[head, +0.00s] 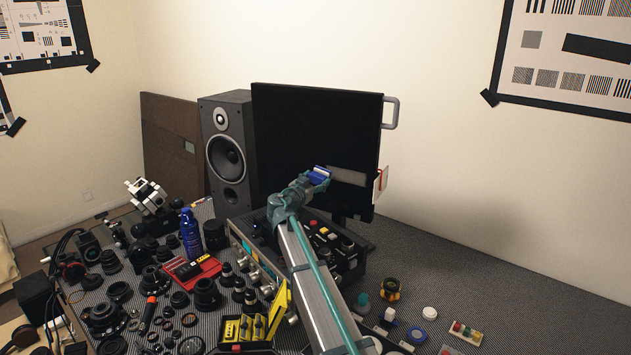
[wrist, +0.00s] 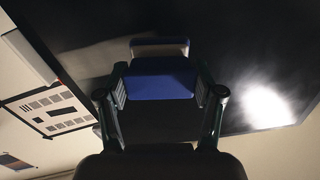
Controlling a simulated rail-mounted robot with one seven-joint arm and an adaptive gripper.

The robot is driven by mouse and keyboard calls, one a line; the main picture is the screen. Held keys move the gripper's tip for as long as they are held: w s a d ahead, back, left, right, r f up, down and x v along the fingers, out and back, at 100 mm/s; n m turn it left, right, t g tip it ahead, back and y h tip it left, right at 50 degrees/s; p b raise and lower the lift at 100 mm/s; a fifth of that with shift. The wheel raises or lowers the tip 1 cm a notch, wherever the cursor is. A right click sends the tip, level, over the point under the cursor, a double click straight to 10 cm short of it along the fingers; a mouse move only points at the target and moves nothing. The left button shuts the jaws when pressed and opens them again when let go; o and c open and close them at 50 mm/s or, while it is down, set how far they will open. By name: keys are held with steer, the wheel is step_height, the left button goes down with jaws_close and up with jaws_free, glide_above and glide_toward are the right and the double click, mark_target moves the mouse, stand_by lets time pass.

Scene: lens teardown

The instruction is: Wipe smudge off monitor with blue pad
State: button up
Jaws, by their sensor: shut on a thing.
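The black monitor (head: 300,130) stands upright at the back of the bench, with a grey handle on its right edge. A pale grey rectangular patch (head: 347,174), which looks like the smudge, is on the lower right of its screen. My gripper (head: 316,180) is shut on the blue pad (head: 321,172) in front of the screen, just left of that patch. In the wrist view the pad (wrist: 160,80) sits between both fingers, facing the dark screen (wrist: 225,50). I cannot tell whether it touches. A bright white patch on the screen there may be smudge or glare.
A speaker (head: 228,150) stands left of the monitor. A box with knobs (head: 325,245) lies below my arm. Lenses, a blue bottle (head: 190,233) and a red tray (head: 193,272) crowd the left. The grey bench at right (head: 450,270) is mostly clear.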

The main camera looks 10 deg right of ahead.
steer(key=shift+b+x, duration=0.9)
steer(key=shift+x, duration=0.1)
stand_by(0.3)
steer(key=shift+s+d+f+b, duration=0.2)
steer(key=shift+s+d+b, duration=0.65)
steer(key=shift+b, duration=0.35)
steer(key=shift+s+d+r+b, duration=0.15)
steer(key=shift+s+d+b, duration=0.3)
steer(key=shift+d+b, duration=0.25)
steer(key=shift+s+d+b, duration=0.4)
steer(key=shift+d+b, duration=0.1)
steer(key=shift+b, duration=0.1)
steer(key=shift+s+d+b, duration=0.3)
steer(key=shift+d+b, duration=0.1)
steer(key=shift+d, duration=0.1)
steer(key=shift+s+d+b, duration=0.35)
steer(key=shift+d+b, duration=0.05)
steer(key=shift+d, duration=0.15)
steer(key=shift+s+d+b, duration=0.7)
steer(key=shift+d+b, duration=0.1)
steer(key=shift+s+d+b, duration=0.75)
steer(key=shift+s+d, duration=0.05)
steer(key=shift+d, duration=0.25)
steer(key=shift+s+d+b, duration=0.7)
steer(key=shift+s+d, duration=0.1)
steer(key=shift+d, duration=0.3)
